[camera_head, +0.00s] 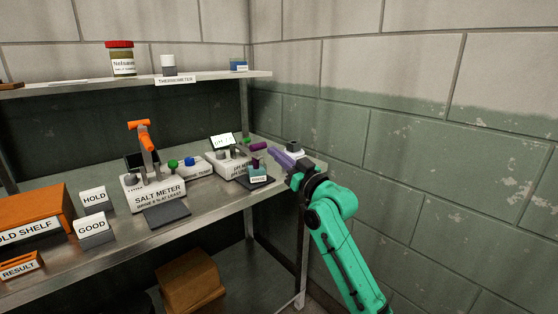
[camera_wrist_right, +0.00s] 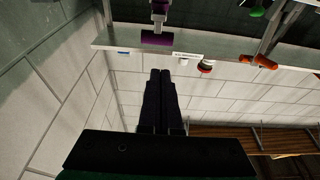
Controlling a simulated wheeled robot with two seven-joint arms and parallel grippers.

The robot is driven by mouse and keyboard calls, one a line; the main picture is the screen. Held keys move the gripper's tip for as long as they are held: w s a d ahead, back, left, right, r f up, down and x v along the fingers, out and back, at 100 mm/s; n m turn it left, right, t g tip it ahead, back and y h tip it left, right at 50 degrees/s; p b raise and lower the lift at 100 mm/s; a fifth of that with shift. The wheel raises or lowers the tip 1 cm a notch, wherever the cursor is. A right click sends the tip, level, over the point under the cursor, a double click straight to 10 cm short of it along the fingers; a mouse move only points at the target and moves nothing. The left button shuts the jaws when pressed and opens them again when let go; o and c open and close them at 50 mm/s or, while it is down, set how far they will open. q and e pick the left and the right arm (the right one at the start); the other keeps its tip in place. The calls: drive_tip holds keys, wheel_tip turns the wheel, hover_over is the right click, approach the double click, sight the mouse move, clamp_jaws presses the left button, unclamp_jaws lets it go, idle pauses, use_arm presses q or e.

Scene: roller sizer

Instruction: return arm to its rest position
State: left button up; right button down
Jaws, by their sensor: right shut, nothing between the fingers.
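My right arm comes up from the lower right in the head view, and its gripper (camera_head: 279,155) is over the right end of the steel bench (camera_head: 210,202). Its fingers point left toward a purple handle (camera_head: 258,146) on the right-hand meter (camera_head: 232,163). In the right wrist view the dark fingers (camera_wrist_right: 160,73) lie together with nothing between them. There the purple handle (camera_wrist_right: 157,39) shows beyond the fingertips with a visible gap. My left gripper is in neither view.
The salt meter (camera_head: 152,193) with its orange handle (camera_head: 139,124) stands left of the purple-handled one. A small labelled jar (camera_head: 258,174) is close below the gripper. A shelf (camera_head: 140,84) holds jars above. The block wall (camera_head: 430,160) bounds the right side.

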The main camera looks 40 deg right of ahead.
drive_tip(key=shift+s+f, duration=0.15)
drive_tip(key=shift+s, duration=0.35)
